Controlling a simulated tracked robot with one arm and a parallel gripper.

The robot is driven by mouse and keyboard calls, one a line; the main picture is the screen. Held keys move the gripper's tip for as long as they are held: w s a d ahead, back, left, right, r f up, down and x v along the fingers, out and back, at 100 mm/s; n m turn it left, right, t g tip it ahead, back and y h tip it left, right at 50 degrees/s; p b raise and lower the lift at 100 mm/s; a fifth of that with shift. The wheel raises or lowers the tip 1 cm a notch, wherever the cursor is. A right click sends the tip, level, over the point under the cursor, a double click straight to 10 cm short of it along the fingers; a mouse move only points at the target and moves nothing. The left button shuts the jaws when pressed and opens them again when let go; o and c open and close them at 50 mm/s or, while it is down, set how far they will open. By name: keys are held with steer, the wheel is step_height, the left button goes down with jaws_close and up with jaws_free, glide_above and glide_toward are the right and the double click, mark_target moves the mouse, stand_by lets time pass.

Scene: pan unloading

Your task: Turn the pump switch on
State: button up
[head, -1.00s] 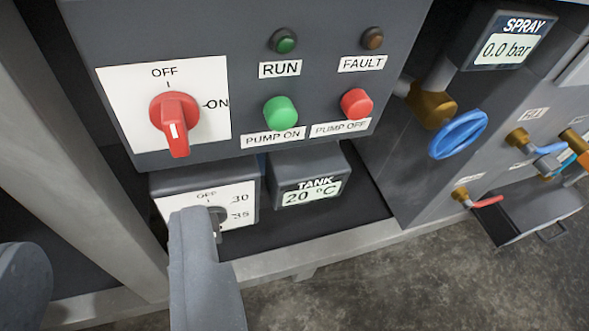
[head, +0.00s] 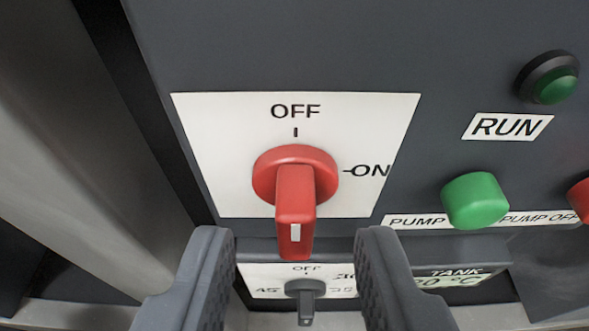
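The red rotary switch (head: 295,186) sits on a white plate (head: 220,130) marked OFF at the top and ON at the right. Its handle stands upright in the picture, in line with the OFF mark, with a white stripe on its lower end. My gripper (head: 295,238) is open and empty. Its two dark grey fingers lie left and right of the handle's lower end, with a clear gap on each side. I see no contact with the switch. How far the fingertips are from the panel is hard to tell.
A green PUMP ON button (head: 475,200) and a green RUN lamp (head: 548,78) are to the right. A red button (head: 580,198) is cut off at the right edge. A smaller dark dial (head: 305,292) shows below, between the fingers. A grey post (head: 90,150) stands at the left.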

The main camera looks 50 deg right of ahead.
mark_target(295, 228)
steer(key=shift+b+x, duration=0.3)
steer(key=shift+x, duration=1.2)
steer(key=shift+r, duration=0.1)
